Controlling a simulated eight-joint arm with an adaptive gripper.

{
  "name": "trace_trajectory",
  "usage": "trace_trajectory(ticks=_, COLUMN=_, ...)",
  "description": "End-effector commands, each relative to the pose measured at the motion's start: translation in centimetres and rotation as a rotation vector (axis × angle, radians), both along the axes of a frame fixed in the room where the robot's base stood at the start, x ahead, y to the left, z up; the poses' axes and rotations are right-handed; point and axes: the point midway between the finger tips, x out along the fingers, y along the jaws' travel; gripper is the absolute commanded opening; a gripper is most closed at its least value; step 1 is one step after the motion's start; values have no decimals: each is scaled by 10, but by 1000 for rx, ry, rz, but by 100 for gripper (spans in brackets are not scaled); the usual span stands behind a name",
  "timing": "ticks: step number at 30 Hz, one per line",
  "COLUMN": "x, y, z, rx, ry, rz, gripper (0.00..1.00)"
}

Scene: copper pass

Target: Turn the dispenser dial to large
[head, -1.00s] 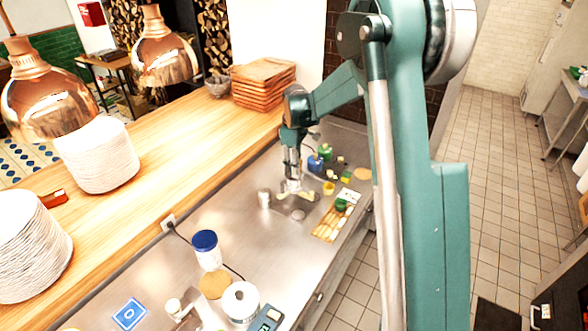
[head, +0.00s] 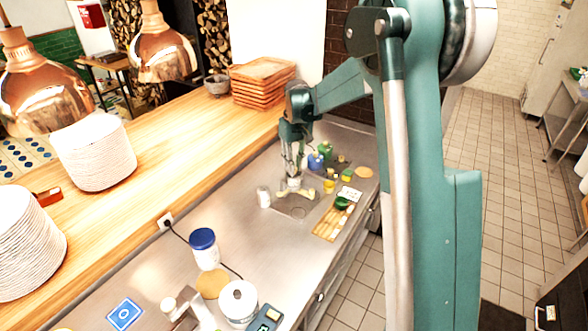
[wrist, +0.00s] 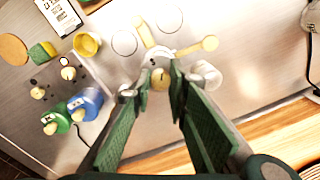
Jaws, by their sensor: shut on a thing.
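My gripper (wrist: 154,88) points down at the counter, its fingers shut on a small yellowish knob (wrist: 161,79). The knob sits at a round pale base (wrist: 157,61), which I take to be the dispenser dial. Two pale yellow bars stick out beside the base, one upward (wrist: 143,30) and one to the right (wrist: 196,47) in the wrist view. Size markings cannot be read, so the dial's setting cannot be told. In the head view my gripper (head: 294,184) is over the far part of the steel counter, and the knob is hidden there.
A white canister (wrist: 206,75) stands close right of my fingers in the wrist view. A yellow cup (wrist: 87,44), blue bottle (wrist: 86,104) and green bottle (wrist: 57,122) stand to the left. A board (head: 328,223) with a green bowl (head: 342,202) lies nearby.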

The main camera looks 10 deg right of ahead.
Motion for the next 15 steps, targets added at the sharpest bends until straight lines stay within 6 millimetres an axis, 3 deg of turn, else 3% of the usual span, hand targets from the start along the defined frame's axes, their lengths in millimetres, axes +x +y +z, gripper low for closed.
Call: trace_trajectory(ticks=15, x=-1, y=1, z=-1, rx=1, ry=0, rz=-486, gripper=5)
